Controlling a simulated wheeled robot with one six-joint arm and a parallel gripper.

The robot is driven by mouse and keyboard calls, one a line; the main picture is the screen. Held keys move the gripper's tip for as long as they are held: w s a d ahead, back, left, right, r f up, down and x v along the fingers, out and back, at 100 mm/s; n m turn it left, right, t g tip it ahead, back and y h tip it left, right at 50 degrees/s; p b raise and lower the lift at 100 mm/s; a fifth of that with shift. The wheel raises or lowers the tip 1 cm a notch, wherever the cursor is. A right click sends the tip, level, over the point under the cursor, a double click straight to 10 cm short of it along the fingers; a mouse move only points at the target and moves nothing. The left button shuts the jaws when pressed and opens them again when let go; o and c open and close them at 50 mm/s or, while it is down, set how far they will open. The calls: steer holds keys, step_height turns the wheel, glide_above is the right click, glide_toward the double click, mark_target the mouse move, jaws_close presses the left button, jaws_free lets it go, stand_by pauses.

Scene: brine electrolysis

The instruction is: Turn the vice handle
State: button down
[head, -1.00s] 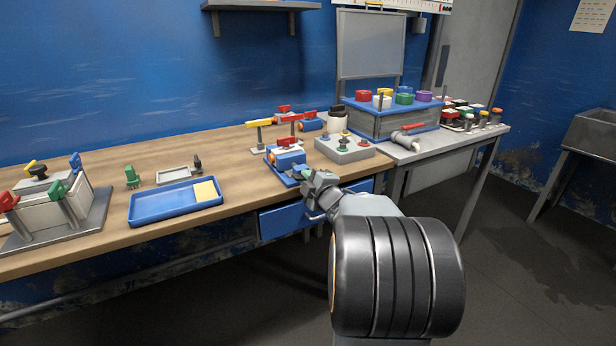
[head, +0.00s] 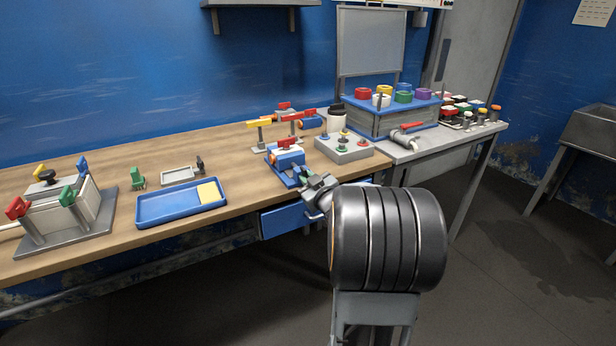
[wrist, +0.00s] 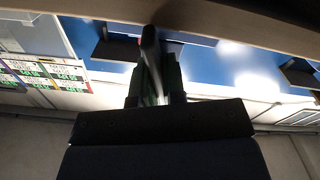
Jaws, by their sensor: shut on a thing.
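A blue vice (head: 283,172) stands near the front edge of the wooden bench, with a white and blue body with an orange end on or right behind it. My gripper (head: 306,183) is at the vice's near side, just at the bench edge. In the wrist view, its two dark green fingers (wrist: 152,80) are shut on a dark bar, the vice handle (wrist: 150,48), which points away from the camera. In the head view the handle is mostly hidden by my gripper.
A blue tray (head: 160,214) lies to the left on the bench, and a grey box with knobs (head: 345,148) stands close right of the vice. Red-handled valves (head: 292,119) stand behind it. A blue drawer (head: 285,220) is below the bench edge.

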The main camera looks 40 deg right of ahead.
steer(key=shift+m+p, duration=0.3)
steer(key=shift+m, duration=0.6)
steer(key=shift+f, duration=0.1)
steer(key=c, duration=1.2)
jaws_free()
steer(key=s+a+b, duration=0.2)
steer(key=s+b, duration=0.2)
steer(key=s, duration=0.9)
steer(key=shift+s+b, duration=0.3)
steer(key=shift+b, duration=0.1)
